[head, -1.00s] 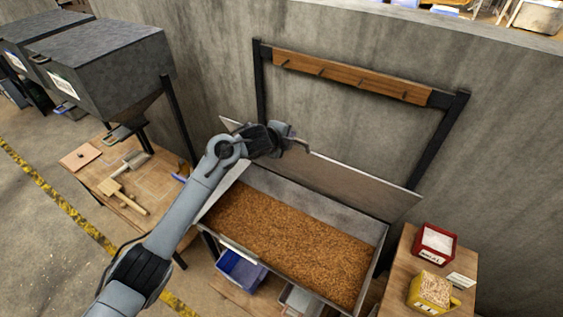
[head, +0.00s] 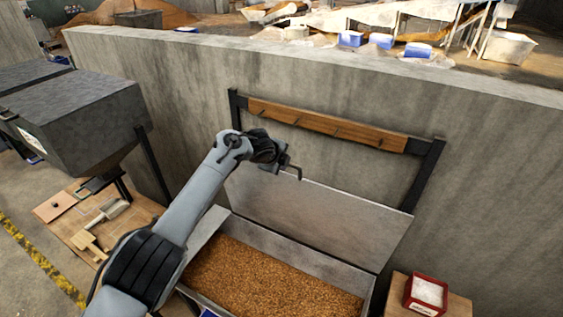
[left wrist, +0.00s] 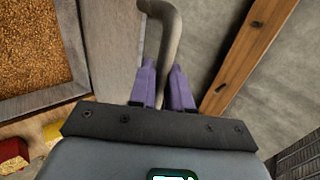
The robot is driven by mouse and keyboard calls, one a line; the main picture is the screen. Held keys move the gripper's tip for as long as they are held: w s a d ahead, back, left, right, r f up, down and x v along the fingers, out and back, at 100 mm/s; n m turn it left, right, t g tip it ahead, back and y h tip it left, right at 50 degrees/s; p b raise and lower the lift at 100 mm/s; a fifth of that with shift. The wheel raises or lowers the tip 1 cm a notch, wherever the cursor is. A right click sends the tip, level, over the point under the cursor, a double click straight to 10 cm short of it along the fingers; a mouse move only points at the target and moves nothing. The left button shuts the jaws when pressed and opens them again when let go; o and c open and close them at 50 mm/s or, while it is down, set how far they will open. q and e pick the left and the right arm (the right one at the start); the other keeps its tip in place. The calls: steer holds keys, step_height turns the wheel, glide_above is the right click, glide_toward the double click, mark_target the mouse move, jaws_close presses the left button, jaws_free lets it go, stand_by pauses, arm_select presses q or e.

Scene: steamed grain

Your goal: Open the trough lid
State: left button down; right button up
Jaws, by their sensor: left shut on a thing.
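The trough (head: 215,238) is a grey metal box filled with brown grain (head: 270,272). Its flat grey lid (head: 325,220) stands raised at the back edge, tilted up toward the wall. My left gripper (head: 290,166) is at the lid's upper left edge. In the left wrist view, the purple fingers (left wrist: 162,84) are shut on the bent grey lid handle (left wrist: 167,40). The trough's front edge lies below the head view. My right gripper is not in view.
A wooden peg rail (head: 330,127) on a black frame stands behind the lid against the concrete wall (head: 300,80). A dark hopper (head: 75,120) and a table with tools (head: 95,215) are at left. A red box (head: 426,294) sits at right.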

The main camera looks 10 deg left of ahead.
arm_select(q)
steer(key=shift+w+f, duration=0.15)
steer(key=shift+f, duration=0.4)
steer(key=c, duration=1.2)
jaws_free()
steer(key=shift+g, duration=0.3)
steer(key=shift+o, duration=0.2)
steer(key=shift+r, duration=0.15)
steer(key=shift+r, duration=0.1)
steer(key=b+v, duration=0.2)
steer(key=v, duration=0.8)
steer(key=shift+s+r, duration=0.2)
steer(key=shift+s, duration=0.1)
steer(key=shift+f, duration=0.1)
